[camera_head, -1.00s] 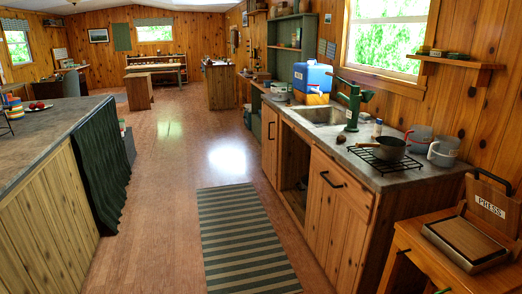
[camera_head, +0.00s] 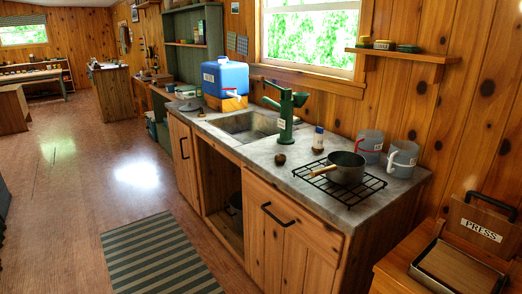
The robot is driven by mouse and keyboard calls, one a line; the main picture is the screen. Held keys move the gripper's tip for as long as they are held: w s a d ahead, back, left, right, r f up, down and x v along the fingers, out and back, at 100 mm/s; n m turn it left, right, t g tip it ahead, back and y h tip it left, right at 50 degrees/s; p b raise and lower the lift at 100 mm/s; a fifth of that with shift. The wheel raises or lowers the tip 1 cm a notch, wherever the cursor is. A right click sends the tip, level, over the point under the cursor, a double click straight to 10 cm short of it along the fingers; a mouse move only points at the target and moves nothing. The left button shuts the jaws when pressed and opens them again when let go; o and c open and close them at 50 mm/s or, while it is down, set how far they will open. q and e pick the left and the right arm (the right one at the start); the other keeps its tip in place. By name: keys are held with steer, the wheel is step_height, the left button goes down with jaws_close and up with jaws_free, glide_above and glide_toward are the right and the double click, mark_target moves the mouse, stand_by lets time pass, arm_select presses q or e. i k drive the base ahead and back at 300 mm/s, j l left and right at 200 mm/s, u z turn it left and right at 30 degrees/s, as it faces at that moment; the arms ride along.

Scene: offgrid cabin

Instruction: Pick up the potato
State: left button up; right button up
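A small dark brown round object (camera_head: 280,159), which looks like the potato, lies on the grey countertop (camera_head: 240,150). It is near the counter's front edge, just in front of the green hand pump (camera_head: 286,118) and left of the black wire rack (camera_head: 340,182). Nothing covers it. It is too small to make out its surface. Neither of my grippers is in view.
The sink (camera_head: 250,126) is left of the pump. Cabinets (camera_head: 285,230) front the counter; floor beside the striped rug (camera_head: 160,258) is clear.

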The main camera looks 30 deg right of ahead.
mark_target(279, 158)
steer(key=i+z, duration=0.25)
steer(key=i, duration=0.2)
steer(key=i+j+z, duration=0.3)
steer(key=i, duration=0.15)
steer(key=i+j+z, duration=0.25)
steer(key=i, duration=0.2)
steer(key=i+j+z, duration=0.7)
